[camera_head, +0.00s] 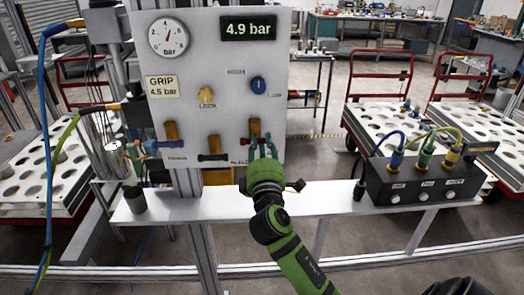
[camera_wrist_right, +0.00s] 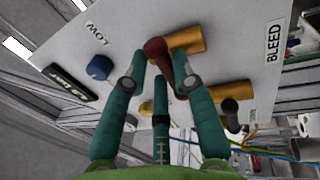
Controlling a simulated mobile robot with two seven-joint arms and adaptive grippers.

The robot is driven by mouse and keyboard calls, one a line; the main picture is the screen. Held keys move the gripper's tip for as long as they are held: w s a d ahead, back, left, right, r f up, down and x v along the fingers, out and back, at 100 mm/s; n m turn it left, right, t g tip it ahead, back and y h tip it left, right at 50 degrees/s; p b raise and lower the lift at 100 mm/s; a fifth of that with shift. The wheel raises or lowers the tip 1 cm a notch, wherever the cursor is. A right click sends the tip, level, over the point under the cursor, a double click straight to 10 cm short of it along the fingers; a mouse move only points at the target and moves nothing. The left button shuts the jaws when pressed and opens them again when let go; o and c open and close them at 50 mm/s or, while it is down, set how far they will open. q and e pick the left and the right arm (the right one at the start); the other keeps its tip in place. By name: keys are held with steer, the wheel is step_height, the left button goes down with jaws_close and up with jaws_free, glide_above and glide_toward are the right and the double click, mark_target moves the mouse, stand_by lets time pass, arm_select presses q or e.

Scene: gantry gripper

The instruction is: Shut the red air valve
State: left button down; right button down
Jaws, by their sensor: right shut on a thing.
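The red air valve (camera_wrist_right: 157,52) has a red handle on a brass body (camera_wrist_right: 186,40), next to the BLEED label in the right wrist view. My right gripper (camera_wrist_right: 163,75) has its teal fingers around the red handle and is shut on it. In the head view my right gripper (camera_head: 262,142) is at the lower right of the white panel (camera_head: 205,105). There the fingers hide most of the handle, and only part of the brass body (camera_head: 255,127) shows. My left gripper is not in view.
On the panel are a gauge (camera_head: 169,36), a 4.9 bar display (camera_head: 248,28), a yellow knob (camera_head: 206,95), a blue knob (camera_head: 258,85), a blue-handled valve (camera_head: 166,143) and a black-handled valve (camera_head: 213,156). A black box with hoses (camera_head: 420,180) stands right on the shelf (camera_head: 330,198).

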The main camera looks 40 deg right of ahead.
steer(key=shift+a+f+m+b, duration=0.1)
steer(key=shift+f+m+b, duration=0.2)
steer(key=shift+m, duration=0.4)
steer(key=c, duration=1.1)
jaws_free()
steer(key=shift+o, duration=0.2)
steer(key=shift+r, duration=0.1)
steer(key=v, duration=1.2)
steer(key=shift+w+a, duration=0.1)
steer(key=shift+w, duration=0.05)
